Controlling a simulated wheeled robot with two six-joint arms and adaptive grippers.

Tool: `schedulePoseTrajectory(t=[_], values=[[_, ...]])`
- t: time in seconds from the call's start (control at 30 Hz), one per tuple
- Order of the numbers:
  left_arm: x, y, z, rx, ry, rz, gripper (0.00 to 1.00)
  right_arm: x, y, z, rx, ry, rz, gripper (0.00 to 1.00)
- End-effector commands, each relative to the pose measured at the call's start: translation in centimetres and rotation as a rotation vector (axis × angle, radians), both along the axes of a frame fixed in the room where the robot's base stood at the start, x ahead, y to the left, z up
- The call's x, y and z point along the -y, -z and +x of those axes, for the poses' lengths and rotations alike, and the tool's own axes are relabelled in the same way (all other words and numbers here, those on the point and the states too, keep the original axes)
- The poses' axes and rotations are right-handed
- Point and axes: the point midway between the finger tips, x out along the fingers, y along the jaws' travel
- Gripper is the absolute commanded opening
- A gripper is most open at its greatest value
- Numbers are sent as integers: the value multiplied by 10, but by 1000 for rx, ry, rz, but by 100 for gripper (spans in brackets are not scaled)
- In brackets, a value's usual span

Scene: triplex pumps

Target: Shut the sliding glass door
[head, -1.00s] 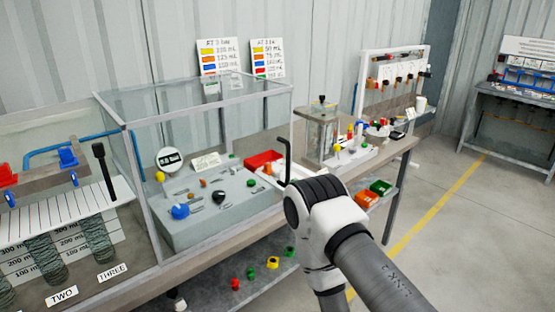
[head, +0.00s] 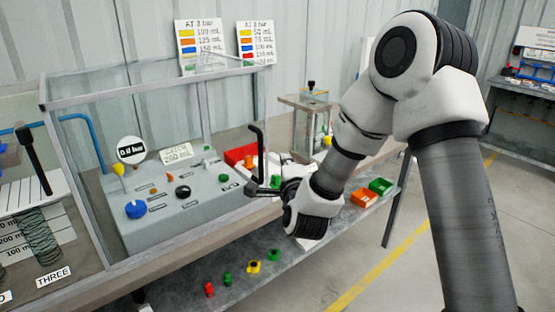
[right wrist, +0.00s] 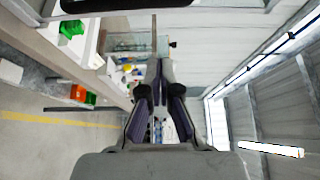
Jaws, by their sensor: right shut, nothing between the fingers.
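A glass case (head: 150,76) with grey frame bars stands over a grey control panel (head: 165,222) on the bench. Its glass is so clear that I cannot tell which pane is the sliding door or how far it stands open. A black upright bar with a bent top (head: 255,150) is at the case's front right end. A second black bar (head: 33,162) stands to the left, near the cylinders. My right gripper (head: 262,188) is by the foot of the right bar; I cannot tell if they touch. In the right wrist view its fingers (right wrist: 160,72) are closed and empty. My left gripper is not in view.
A clear tank (head: 305,128) and a red tray (head: 240,154) are on the bench to the right. Orange (head: 364,199) and green (head: 380,186) bins and several coloured parts sit on the lower shelf (head: 300,262). Open floor lies in front.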

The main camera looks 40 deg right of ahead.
Motion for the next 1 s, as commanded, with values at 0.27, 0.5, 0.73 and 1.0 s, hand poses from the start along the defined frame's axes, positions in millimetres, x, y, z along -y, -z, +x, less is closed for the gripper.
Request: schedulePoseTrajectory(t=[0.27,0.5,0.73,1.0], values=[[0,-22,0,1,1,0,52,26,-3,52,-2,1,0,0],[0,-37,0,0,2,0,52,17,-3,80,-6,-5,-6,0],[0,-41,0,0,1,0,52,-1,0,82,-4,-1,0,0],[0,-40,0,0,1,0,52,-2,1,82,-3,0,0,0]])
